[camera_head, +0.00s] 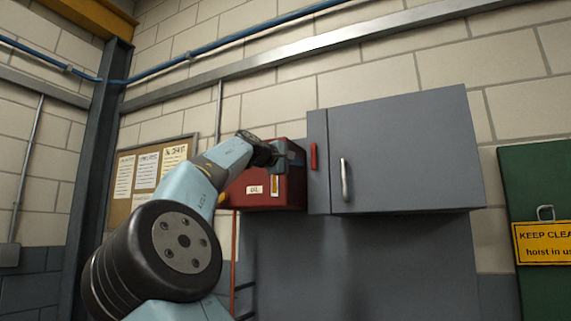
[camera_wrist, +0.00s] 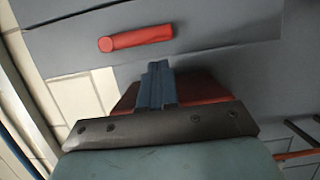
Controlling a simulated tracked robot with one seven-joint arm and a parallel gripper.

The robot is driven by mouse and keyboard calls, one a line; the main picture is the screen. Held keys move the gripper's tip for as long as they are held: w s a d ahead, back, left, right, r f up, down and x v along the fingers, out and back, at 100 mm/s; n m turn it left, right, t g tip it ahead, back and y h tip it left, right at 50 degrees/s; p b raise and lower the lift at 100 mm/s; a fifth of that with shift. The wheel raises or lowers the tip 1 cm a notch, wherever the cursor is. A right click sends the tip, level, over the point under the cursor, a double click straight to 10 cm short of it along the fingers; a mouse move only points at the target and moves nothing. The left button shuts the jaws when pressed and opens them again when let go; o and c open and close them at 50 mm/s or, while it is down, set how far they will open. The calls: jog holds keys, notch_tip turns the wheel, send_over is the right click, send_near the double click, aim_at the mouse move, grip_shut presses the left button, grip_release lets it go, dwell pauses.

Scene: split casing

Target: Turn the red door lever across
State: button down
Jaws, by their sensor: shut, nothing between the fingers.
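The red door lever (camera_head: 313,157) stands upright on the narrow left strip of the grey cabinet (camera_head: 405,150), left of the door's metal handle. In the wrist view the red lever (camera_wrist: 136,38) lies sideways across the upper part of the picture, with a round hub at its left end. My gripper (camera_head: 290,157) is to the left of the lever, in front of the red box, and apart from the lever. In the wrist view its fingers (camera_wrist: 157,82) are closed together, empty, and point toward the grey cabinet just short of the lever.
A red box (camera_head: 262,192) with a white label sits behind my gripper, close to the cabinet's left side. A silver handle (camera_head: 346,180) stands out from the cabinet door. A green panel (camera_head: 540,180) with a yellow sign is at the far right. A notice board (camera_head: 122,210) hangs at left.

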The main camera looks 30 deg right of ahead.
jog(key=shift+s+d, duration=0.25)
jog(key=shift+d, duration=0.25)
jog(key=shift+s+d, duration=0.2)
jog(key=shift+d, duration=0.25)
